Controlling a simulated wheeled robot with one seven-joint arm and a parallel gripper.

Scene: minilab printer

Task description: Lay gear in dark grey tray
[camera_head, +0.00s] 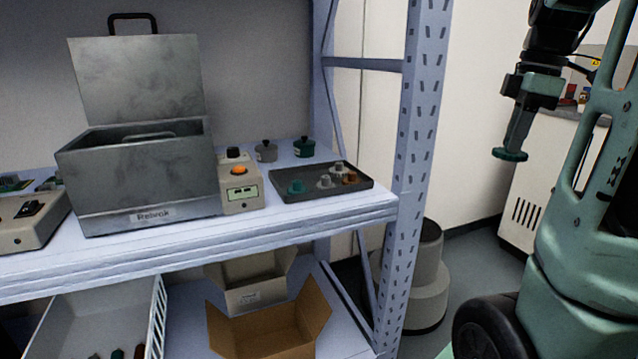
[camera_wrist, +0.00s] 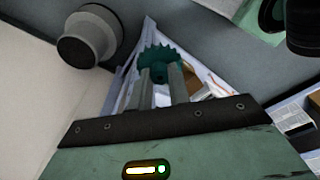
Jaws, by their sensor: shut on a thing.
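A dark green gear (camera_head: 510,155) is held at the tips of my gripper (camera_head: 516,140), off to the right of the shelf unit. In the wrist view the toothed gear (camera_wrist: 160,57) sits between the two grey fingers of my gripper (camera_wrist: 162,74), which are shut on it. The dark grey tray (camera_head: 345,190) lies on the upper shelf at its right end, well left of my gripper. Several small parts lie in the tray: a green one (camera_head: 296,187), a grey one (camera_head: 325,182) and a brown one (camera_head: 350,178) among them.
A metal box marked Relvok (camera_head: 140,175) with a raised lid and a beige control unit (camera_head: 238,185) stand left of the tray. The perforated shelf post (camera_head: 415,150) rises between the tray and my gripper. Cardboard boxes (camera_head: 265,335) stand on the lower shelf.

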